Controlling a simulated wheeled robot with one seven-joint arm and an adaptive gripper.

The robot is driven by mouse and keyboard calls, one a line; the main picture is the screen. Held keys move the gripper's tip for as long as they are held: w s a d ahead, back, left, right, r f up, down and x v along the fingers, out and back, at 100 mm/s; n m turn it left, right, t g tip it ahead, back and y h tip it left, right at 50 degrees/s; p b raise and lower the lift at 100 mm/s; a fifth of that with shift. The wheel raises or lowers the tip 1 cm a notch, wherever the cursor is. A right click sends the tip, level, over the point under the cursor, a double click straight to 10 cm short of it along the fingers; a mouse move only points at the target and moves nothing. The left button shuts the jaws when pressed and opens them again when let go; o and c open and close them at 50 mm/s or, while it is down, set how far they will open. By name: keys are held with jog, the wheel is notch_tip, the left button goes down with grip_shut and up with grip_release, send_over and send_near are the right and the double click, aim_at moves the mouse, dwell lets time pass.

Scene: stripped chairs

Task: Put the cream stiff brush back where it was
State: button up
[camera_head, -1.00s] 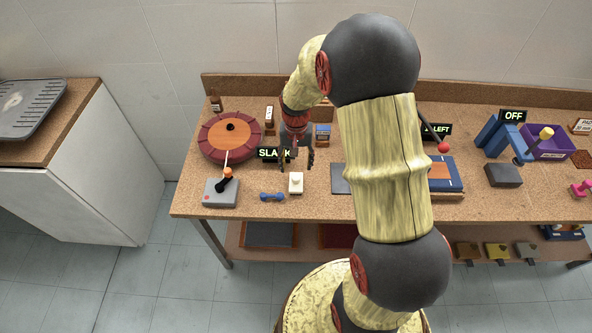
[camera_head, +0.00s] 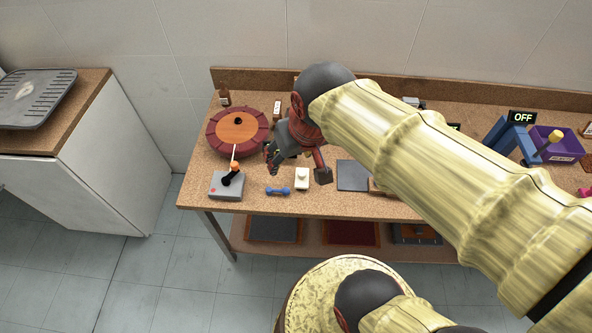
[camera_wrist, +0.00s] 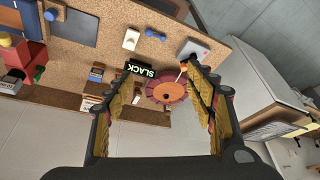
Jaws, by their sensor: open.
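The cream stiff brush, as I take it, is the small cream block with a round knob (camera_head: 301,178) near the bench's front edge. It also shows in the wrist view (camera_wrist: 131,38), beyond my fingertips. My gripper (camera_head: 296,166) is open above the bench, close behind and over the cream block in the head view, with nothing between its fingers. In the wrist view its spread fingers (camera_wrist: 158,72) frame the round red-brown turntable and the SLACK sign. My forearm hides much of the bench's right half.
A blue dumbbell-shaped piece (camera_head: 278,191) lies left of the cream block. A grey joystick box (camera_head: 226,188) and the red-rimmed turntable (camera_head: 214,131) stand farther left. A dark flat plate (camera_head: 352,176) lies to the right. A purple bin (camera_head: 556,146) is at far right.

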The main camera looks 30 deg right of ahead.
jog(key=shift+n+t, duration=0.5)
jog(key=shift+n, duration=0.2)
jog(key=s, duration=0.1)
jog(key=s+a+r, duration=0.1)
jog(key=s, duration=0.3)
jog(key=shift+a+r, duration=0.25)
jog(key=shift+a, duration=0.15)
notch_tip(320, 180, down, 3)
jog(key=b, duration=0.3)
jog(key=shift+f, duration=0.15)
